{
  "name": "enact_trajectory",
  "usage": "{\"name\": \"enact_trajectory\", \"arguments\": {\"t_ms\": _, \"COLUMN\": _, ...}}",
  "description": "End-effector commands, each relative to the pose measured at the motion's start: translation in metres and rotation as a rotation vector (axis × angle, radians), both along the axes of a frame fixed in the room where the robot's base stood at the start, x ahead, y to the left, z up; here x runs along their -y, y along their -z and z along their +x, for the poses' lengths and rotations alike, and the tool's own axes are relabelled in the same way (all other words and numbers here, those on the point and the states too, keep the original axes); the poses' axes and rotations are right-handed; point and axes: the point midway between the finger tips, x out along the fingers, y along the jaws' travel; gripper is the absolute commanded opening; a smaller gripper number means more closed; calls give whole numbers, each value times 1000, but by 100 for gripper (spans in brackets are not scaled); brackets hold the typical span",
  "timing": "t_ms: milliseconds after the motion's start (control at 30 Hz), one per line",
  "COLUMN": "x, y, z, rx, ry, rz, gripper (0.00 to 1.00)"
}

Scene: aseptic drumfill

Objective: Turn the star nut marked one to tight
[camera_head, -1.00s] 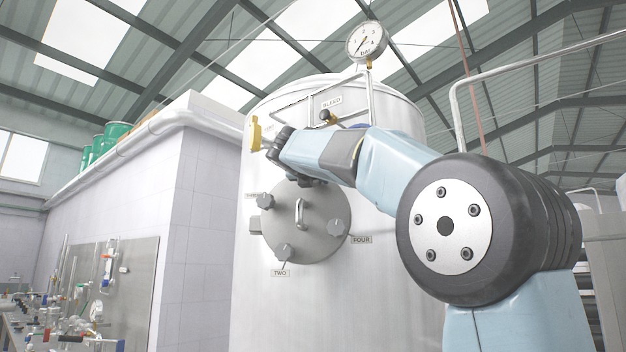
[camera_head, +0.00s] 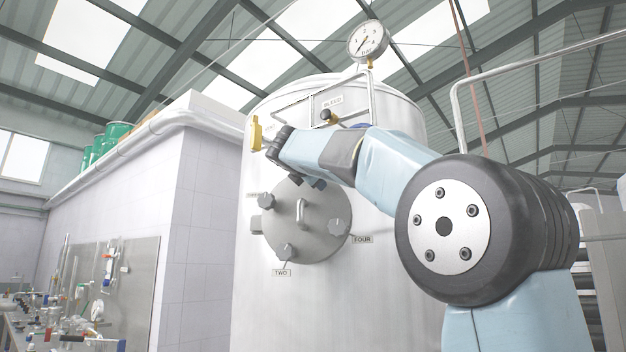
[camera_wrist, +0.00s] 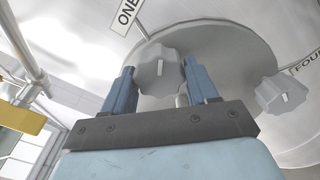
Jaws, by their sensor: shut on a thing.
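The star nut marked one (camera_wrist: 160,70) is a grey lobed knob with a pale line on its face, below the ONE label (camera_wrist: 126,14) in the wrist view. My gripper (camera_wrist: 163,78) has a blue finger on each side of this nut and is shut on it. The nut sits at the edge of the round manway cover (camera_head: 308,240) on the steel tank (camera_head: 270,310). In the head view my arm hides this nut, and the gripper shows only partly near the cover's top.
Other star nuts stand around the cover, including the one by the FOUR label (camera_head: 338,227) and the one by the TWO label (camera_head: 287,252). A handle (camera_head: 300,211) sticks out of the cover. A pressure gauge (camera_head: 368,41) and bleed pipe (camera_head: 372,95) are above my arm.

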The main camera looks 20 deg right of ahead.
Motion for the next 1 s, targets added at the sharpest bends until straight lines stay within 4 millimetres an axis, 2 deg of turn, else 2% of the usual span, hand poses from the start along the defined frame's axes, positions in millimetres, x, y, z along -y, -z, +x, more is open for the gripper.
{"name": "enact_trajectory", "arguments": {"t_ms": 1000, "x": -1, "y": 1, "z": 3, "rx": 474, "ry": 5, "rz": 838, "gripper": 25}}
